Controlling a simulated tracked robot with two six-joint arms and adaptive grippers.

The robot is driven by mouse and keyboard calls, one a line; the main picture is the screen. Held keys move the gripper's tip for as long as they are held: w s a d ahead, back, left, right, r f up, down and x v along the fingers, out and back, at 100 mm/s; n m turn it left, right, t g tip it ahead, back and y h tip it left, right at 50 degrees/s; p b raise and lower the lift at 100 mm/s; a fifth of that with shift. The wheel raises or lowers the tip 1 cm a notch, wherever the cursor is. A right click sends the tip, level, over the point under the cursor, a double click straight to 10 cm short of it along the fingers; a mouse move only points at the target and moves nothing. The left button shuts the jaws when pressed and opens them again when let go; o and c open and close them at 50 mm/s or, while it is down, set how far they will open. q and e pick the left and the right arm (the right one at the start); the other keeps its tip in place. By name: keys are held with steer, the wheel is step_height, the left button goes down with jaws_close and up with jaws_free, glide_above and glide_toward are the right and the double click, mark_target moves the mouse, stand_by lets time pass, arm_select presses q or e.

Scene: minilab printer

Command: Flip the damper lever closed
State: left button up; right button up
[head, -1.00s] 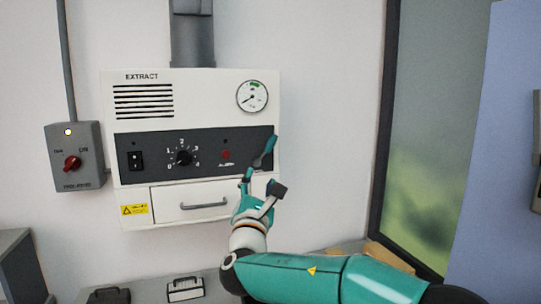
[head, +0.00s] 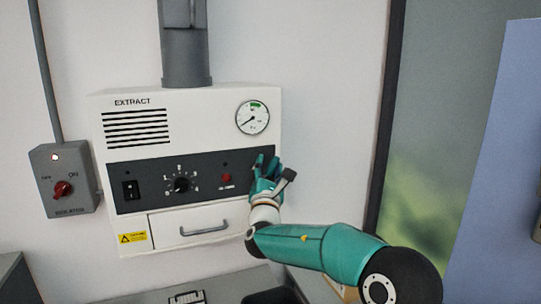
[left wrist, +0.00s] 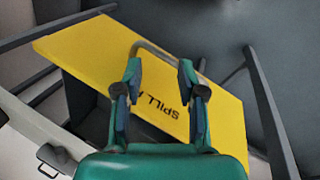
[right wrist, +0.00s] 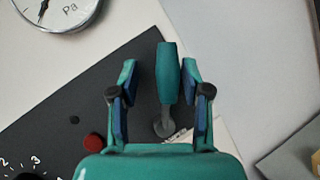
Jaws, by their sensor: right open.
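The damper lever (right wrist: 168,75) has a teal handle on a grey stem, mounted on the dark control panel at its right end. In the right wrist view the handle stands between the two fingers of my open right gripper (head: 265,163), with gaps on both sides; no firm contact shows. In the head view my right gripper is at the panel's right end and largely hides the lever. My left gripper (left wrist: 159,67) is open and empty over a yellow spill box.
The white extract unit (head: 180,100) carries a gauge (head: 253,118), a dial (head: 182,185), a black switch (head: 130,190), a red button (head: 227,181) and a drawer handle (head: 204,229). An isolator box (head: 62,200) hangs at left.

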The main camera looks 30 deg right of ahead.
steer(key=shift+d+r, duration=0.1)
steer(key=shift+d, duration=0.3)
steer(key=shift+d, duration=0.1)
steer(key=shift+c, duration=0.6)
steer(key=shift+s, duration=0.1)
jaws_close()
